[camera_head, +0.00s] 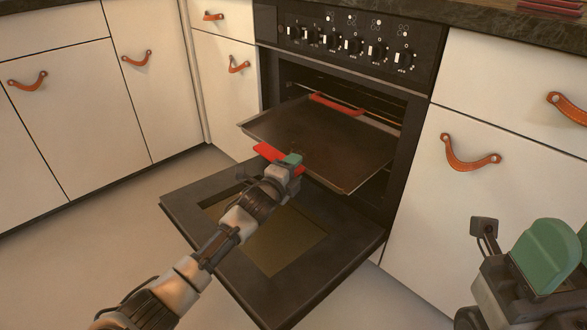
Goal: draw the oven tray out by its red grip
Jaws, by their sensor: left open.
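The dark metal oven tray (325,143) sticks partly out of the oven, above the lowered door. A red grip (268,151) is at its front edge, and a second red bar (336,104) lies at its far edge. My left gripper (290,162), with a green pad, is open at the front grip, overlapping it in the picture. Its hand hides the middle of the grip, and I cannot tell whether the fingers touch it. My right gripper (562,250), with green pads, is at the lower right, cut off by the picture edge, away from the tray.
The lowered oven door (345,245) lies under the tray and my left arm. The oven's knob panel (350,42) is above the opening. Cream cabinets with leather pulls (467,155) stand on both sides. Floor (100,245) is free at the left.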

